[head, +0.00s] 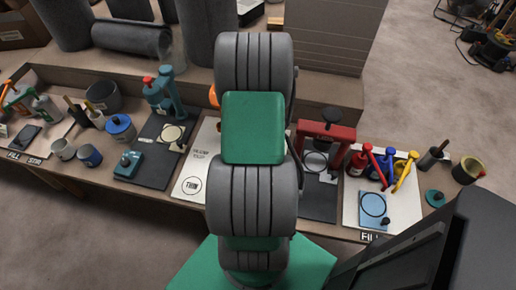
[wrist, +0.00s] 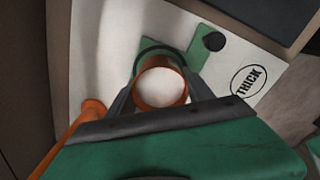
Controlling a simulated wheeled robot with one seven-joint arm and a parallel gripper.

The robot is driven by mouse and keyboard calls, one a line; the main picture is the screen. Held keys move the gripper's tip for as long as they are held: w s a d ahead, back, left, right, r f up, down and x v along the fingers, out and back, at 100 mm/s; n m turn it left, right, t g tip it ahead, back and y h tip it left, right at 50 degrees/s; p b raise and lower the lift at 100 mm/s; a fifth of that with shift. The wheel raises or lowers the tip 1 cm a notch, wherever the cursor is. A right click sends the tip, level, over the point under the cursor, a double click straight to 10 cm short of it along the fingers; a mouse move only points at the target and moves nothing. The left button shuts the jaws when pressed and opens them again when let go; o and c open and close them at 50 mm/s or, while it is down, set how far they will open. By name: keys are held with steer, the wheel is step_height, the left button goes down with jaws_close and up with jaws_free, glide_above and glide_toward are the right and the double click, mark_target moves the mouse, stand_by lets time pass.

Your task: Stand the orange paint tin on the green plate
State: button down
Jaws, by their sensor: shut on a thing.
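The orange paint tin (wrist: 138,97) is between the fingers of my gripper (wrist: 160,92) in the wrist view. I look down on its round top, which shows a pale inside. My gripper is shut on it. The green plate (wrist: 204,50), with a black knob at one corner, lies on a white board under and behind the tin. The tin overlaps the plate in this view; I cannot tell whether its base touches it. In the head view my arm hides the gripper, tin and plate.
An orange handle-like thing (wrist: 82,122) lies left of my gripper. The white board (wrist: 100,60) bears the word THICK. In the head view a red press (head: 325,135) stands right of my arm and a teal press (head: 166,95) left. Red, blue and yellow tins stand on the right board (head: 352,205).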

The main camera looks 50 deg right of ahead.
steer(key=shift+f, duration=0.1)
steer(key=shift+c, duration=2)
jaws_free()
step_height(320, 180, up, 12)
